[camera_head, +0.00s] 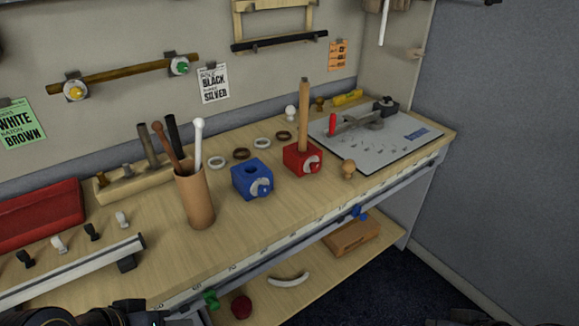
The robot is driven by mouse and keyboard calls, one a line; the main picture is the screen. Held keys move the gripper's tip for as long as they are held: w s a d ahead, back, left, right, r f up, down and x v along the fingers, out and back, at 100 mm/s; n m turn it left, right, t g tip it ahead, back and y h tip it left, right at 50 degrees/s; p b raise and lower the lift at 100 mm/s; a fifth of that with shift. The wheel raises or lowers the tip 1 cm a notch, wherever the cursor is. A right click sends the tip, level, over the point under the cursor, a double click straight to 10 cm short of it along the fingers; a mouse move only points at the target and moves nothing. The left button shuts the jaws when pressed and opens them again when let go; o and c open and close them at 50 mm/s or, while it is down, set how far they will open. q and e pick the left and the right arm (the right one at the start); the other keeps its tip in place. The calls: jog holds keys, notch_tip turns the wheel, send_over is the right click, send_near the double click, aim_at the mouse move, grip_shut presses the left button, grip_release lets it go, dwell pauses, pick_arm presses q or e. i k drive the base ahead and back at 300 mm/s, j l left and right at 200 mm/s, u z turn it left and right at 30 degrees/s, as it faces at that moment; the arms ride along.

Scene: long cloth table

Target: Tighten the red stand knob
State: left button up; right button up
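The red stand (294,161) is a red block on the wooden table, right of the middle. Its red knob (314,168) sits on the front right face against a pale round plate. A wooden stick (304,115) stands nearly upright in the top of the red stand. How tight the knob is does not show. Dark parts of my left arm lie along the bottom left edge, well away from the stand, and its fingers cannot be made out. Only a dark sliver of mine shows at the bottom right edge.
A blue stand (247,181) with a blue knob (264,190) is just left of the red one. A brown cup (197,201) holds sticks farther left. A grey board (366,150) lies to the right.

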aim_at(316, 166)
jog(key=i+l+u, duration=0.1)
jog(key=u, duration=2.3)
jog(key=k+l, duration=0.15)
jog(key=l, duration=0.25)
jog(key=k+l+u, duration=0.1)
jog(key=l, duration=0.3)
jog(key=k+l, duration=0.2)
jog(key=l, duration=0.2)
jog(key=k+l+u, duration=0.1)
jog(key=l, duration=0.35)
jog(key=k+l, duration=0.2)
jog(key=l, duration=0.15)
jog(key=k+l+u, duration=0.1)
jog(key=l, duration=0.3)
jog(key=k+l, duration=0.25)
jog(key=l, duration=0.15)
jog(key=k+l, duration=0.15)
jog(key=l, duration=0.2)
jog(key=k+l, duration=0.1)
jog(key=l, duration=0.25)
jog(key=k+l, duration=0.15)
jog(key=l, duration=0.2)
